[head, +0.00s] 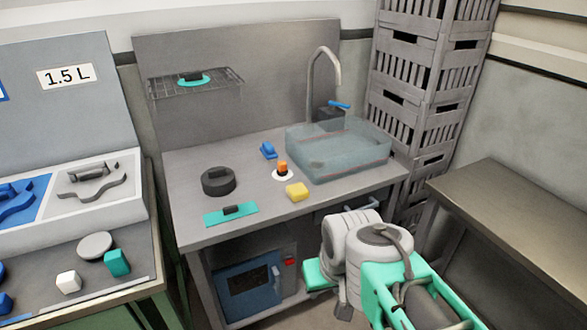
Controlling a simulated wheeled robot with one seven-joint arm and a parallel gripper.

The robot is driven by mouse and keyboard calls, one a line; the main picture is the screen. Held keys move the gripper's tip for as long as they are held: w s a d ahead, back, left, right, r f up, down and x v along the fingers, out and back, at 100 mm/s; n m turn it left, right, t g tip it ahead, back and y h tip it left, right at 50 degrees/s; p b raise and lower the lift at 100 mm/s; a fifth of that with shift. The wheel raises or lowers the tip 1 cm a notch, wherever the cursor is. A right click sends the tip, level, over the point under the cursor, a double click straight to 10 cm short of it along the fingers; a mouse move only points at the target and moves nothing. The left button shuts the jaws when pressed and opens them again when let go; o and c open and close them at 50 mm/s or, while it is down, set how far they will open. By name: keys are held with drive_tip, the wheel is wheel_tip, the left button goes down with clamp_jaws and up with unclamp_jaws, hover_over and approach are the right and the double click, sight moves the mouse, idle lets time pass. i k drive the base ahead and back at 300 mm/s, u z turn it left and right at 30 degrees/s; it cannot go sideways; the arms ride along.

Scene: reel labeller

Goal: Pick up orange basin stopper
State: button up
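The orange stopper (282,167) stands on a small white disc on the grey counter, just left of the clear basin. It has an orange top and a dark band below it. It is upright, and nothing of mine touches it. My arm, in white, grey and teal, is at the lower right, in front of the counter and well below the stopper. The fingers of my gripper cannot be made out.
A clear basin (338,150) stands under a tap (325,65). A yellow block (297,191), a blue item (268,150), a dark round lidded piece (218,181) and a teal plate (230,214) lie around the stopper. Stacked grey crates (425,100) stand at the right.

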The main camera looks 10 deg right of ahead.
sight(281, 171)
drive_tip(key=z, duration=0.55)
drive_tip(key=i, duration=1.05)
drive_tip(key=u, duration=2.55)
drive_tip(key=i, duration=0.5)
drive_tip(key=z, duration=0.05)
